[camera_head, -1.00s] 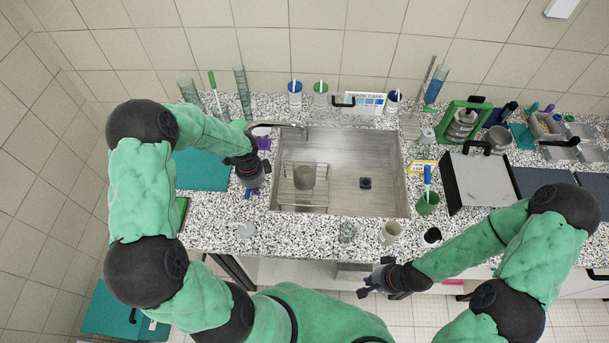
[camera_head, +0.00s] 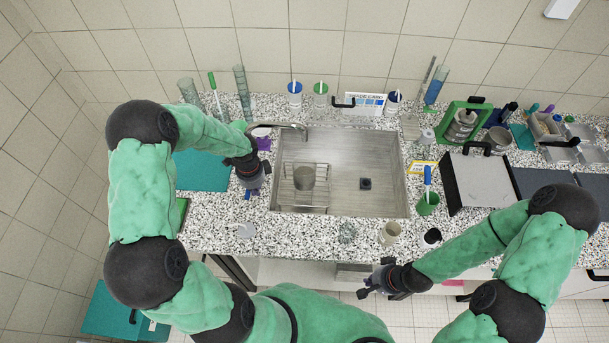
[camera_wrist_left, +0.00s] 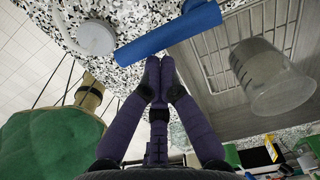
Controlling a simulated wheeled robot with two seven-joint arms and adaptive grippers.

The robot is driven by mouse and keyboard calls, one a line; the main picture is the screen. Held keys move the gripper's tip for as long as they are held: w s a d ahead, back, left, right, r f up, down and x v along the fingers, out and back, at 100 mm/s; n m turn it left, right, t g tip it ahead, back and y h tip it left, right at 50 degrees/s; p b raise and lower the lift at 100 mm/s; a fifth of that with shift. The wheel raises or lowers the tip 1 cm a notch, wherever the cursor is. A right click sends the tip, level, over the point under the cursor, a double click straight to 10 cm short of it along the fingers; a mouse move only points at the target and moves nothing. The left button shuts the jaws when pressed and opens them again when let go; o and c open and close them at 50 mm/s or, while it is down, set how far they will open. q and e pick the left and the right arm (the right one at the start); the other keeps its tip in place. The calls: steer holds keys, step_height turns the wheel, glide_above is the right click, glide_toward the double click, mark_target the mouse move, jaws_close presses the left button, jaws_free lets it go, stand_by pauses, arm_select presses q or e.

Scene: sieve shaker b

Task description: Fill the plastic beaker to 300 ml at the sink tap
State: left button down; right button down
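The plastic beaker (camera_head: 304,178), translucent grey, stands on a wire rack (camera_head: 323,200) in the left part of the sink. It shows at the right of the left wrist view (camera_wrist_left: 270,80), with dark marks on its wall; I cannot make out a water level. The tap (camera_head: 287,125) reaches over the sink's back left edge; no stream is discernible. My left gripper (camera_head: 249,188) is left of the sink, apart from the beaker. Its fingers (camera_wrist_left: 158,66) are together, close to a blue bar (camera_wrist_left: 168,32) but not around it. My right gripper (camera_head: 366,284) looks open and empty before the counter's front edge.
The sink (camera_head: 385,150) has bare floor right of the rack. Tall cylinders (camera_head: 243,92) stand at the back left.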

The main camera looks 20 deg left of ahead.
arm_select(q)
steer(key=shift+a, duration=0.15)
steer(key=shift+s+a, duration=0.2)
steer(key=shift+a, duration=0.3)
steer(key=shift+a, duration=0.25)
step_height(320, 180, up, 5)
steer(key=p, duration=0.4)
steer(key=a+f+b, duration=0.2)
steer(key=a+f, duration=0.3)
steer(key=a, duration=0.1)
steer(key=shift+s+a, duration=0.15)
steer(key=shift+a, duration=0.05)
stand_by(0.5)
